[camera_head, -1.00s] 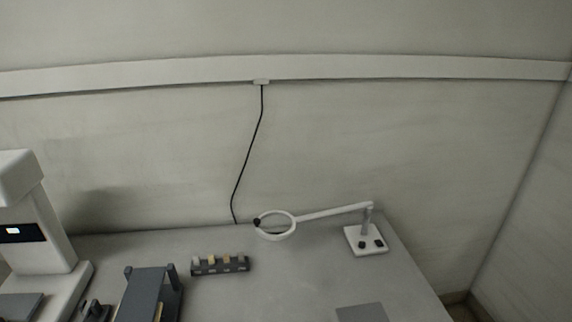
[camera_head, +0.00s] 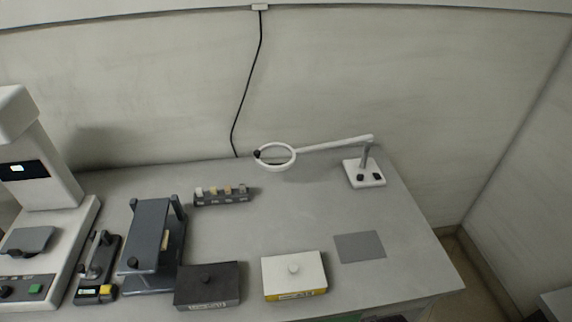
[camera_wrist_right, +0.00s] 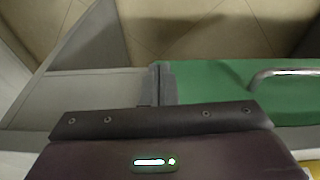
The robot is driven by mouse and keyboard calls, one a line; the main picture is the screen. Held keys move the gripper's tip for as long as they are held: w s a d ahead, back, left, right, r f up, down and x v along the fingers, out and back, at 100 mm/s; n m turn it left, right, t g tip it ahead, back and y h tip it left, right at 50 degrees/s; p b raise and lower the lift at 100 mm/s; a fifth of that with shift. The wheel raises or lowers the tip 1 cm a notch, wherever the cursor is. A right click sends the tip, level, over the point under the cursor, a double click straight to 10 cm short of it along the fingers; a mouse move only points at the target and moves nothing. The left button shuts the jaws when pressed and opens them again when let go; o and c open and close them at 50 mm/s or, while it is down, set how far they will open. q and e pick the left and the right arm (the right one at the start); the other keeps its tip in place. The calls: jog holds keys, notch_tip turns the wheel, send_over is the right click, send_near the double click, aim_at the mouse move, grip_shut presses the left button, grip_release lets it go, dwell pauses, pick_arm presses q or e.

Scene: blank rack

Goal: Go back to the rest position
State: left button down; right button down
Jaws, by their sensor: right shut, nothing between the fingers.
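My right gripper (camera_wrist_right: 158,86) shows in the right wrist view with its two grey fingers together and nothing between them. It is over a grey surface beside a green panel (camera_wrist_right: 225,95) with a metal handle (camera_wrist_right: 285,74). A tan floor (camera_wrist_right: 180,30) lies beyond. My left gripper is not in either view. In the head view, no gripper shows clearly over the table (camera_head: 300,225).
A white instrument (camera_head: 45,170) stands at the left. Beside it are a dark grey stand (camera_head: 148,235), a small rack (camera_head: 222,197), a black box (camera_head: 208,286), a white box (camera_head: 293,272), a grey pad (camera_head: 359,247) and a ring magnifier (camera_head: 365,173). The table's middle is clear.

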notch_tip(320, 180, down, 11)
jog(key=s, duration=0.3)
jog(key=s+d+f+g, duration=0.1)
jog(key=s+d+f, duration=0.1)
jog(key=s+f, duration=0.7)
jog(key=s+d+f, duration=0.2)
jog(key=s+f, duration=0.8)
jog(key=s, duration=0.1)
jog(key=shift+f+g, duration=0.3)
jog(key=shift+g, duration=0.1)
